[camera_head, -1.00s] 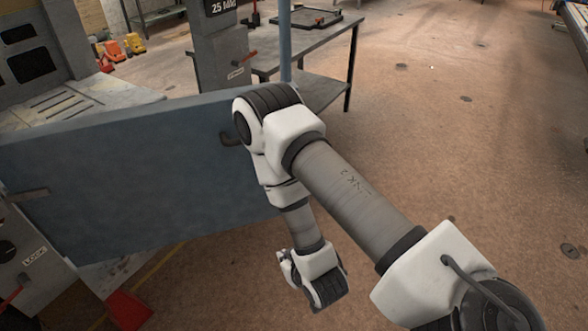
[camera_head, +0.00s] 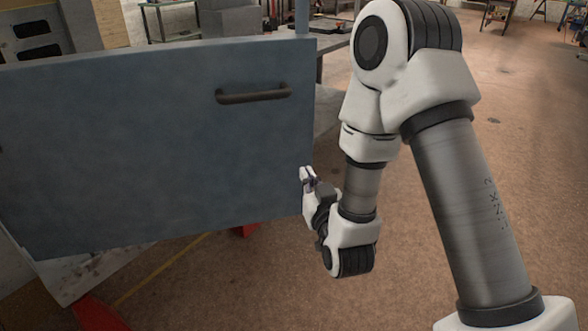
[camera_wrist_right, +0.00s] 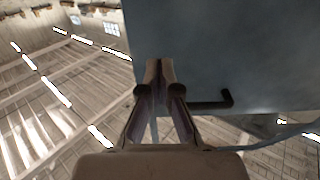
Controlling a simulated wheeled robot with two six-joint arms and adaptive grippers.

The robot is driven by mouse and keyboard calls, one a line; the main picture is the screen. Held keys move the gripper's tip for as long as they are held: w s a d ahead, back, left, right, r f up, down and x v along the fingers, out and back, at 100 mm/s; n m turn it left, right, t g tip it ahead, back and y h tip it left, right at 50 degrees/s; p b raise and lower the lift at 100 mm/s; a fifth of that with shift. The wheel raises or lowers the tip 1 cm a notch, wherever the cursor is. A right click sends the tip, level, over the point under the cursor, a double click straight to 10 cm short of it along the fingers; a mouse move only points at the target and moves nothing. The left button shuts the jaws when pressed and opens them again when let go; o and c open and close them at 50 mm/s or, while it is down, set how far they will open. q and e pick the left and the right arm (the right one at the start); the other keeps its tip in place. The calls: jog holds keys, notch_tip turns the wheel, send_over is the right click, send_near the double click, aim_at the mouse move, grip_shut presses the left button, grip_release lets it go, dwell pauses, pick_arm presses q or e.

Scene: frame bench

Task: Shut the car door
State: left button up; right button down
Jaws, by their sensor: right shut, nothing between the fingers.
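The car door is a flat blue-grey panel (camera_head: 150,150) that fills the left half of the head view. It stands out from the frame, facing me almost squarely. A dark bar handle (camera_head: 253,94) sits near its upper right; the handle also shows in the right wrist view (camera_wrist_right: 208,105). My right gripper (camera_head: 306,176) is shut and empty at the door's right edge, below the handle. In the right wrist view its closed fingertips (camera_wrist_right: 160,66) overlap the door's face (camera_wrist_right: 230,50); I cannot tell whether they touch it. My left gripper is not in view.
A grey metal bench (camera_head: 327,70) stands behind the door's right edge. Red parts (camera_head: 98,314) show on the floor below the door. The brown floor (camera_head: 540,160) on the right is clear.

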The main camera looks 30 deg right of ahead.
aim_at(291, 144)
jog(key=b+x, duration=0.1)
jog(key=x, duration=0.9)
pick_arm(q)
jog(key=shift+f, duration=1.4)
pick_arm(e)
jog(key=shift+w+d, duration=0.2)
jog(key=shift+w, duration=0.4)
jog(key=shift+w, duration=0.15)
